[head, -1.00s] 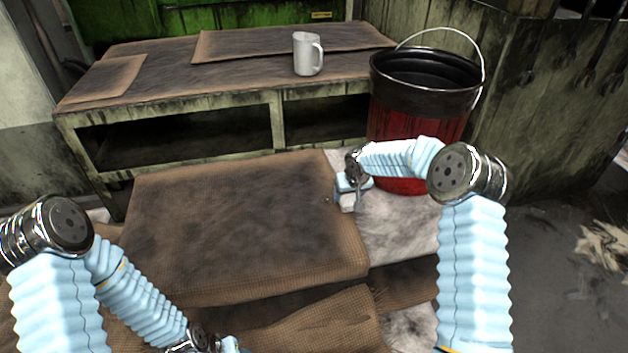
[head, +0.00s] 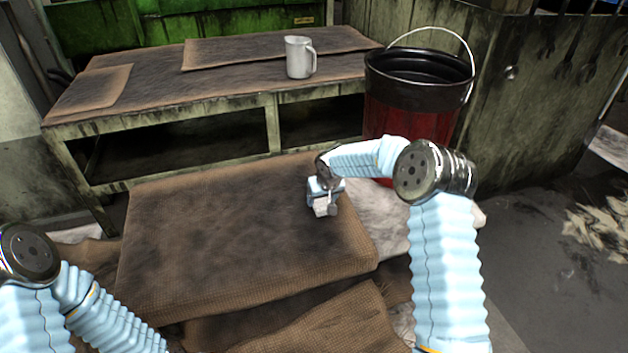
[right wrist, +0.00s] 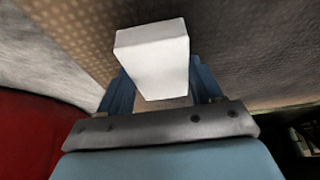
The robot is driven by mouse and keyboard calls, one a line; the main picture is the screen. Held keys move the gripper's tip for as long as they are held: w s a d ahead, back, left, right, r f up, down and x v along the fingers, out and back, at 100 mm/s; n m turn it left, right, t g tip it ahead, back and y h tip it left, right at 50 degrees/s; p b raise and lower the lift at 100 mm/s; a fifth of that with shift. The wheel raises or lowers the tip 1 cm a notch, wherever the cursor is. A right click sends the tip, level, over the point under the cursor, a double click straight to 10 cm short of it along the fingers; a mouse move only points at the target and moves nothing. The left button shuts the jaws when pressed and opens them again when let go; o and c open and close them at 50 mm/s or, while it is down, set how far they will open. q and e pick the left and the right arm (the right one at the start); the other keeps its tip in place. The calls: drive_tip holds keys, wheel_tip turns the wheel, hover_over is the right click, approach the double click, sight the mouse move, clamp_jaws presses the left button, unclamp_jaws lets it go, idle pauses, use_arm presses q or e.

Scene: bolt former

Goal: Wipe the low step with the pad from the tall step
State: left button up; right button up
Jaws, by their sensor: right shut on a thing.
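My right gripper (head: 325,203) is shut on a small white block-shaped pad (right wrist: 155,62). In the head view the gripper is over the right part of a brown, burlap-covered step (head: 225,235), with its fingers pointing down. The right wrist view shows the pad between the two blue fingers (right wrist: 158,92); whether it touches the cloth is unclear. The step's top is darkly smudged. I cannot tell for certain which surface is the low step and which the tall one. My left gripper is below the picture; only its arm shows.
Behind the step stands a worn bench (head: 160,110) with a pale metal mug (head: 299,58) and flat brown sheets. A red and black bucket (head: 415,105) with a raised handle stands right of the step, near my right arm. Loose burlap (head: 325,325) lies in front.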

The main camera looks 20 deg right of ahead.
wheel_tip(320, 180, up, 2)
drive_tip(key=shift+r+p, duration=0.25)
drive_tip(key=shift+p, duration=0.4)
drive_tip(key=shift+r+p, duration=1.55)
drive_tip(key=shift+r, duration=1.25)
use_arm(q)
wheel_tip(320, 180, up, 4)
drive_tip(key=shift+w+a+r, duration=0.1)
drive_tip(key=shift+w+a, duration=0.05)
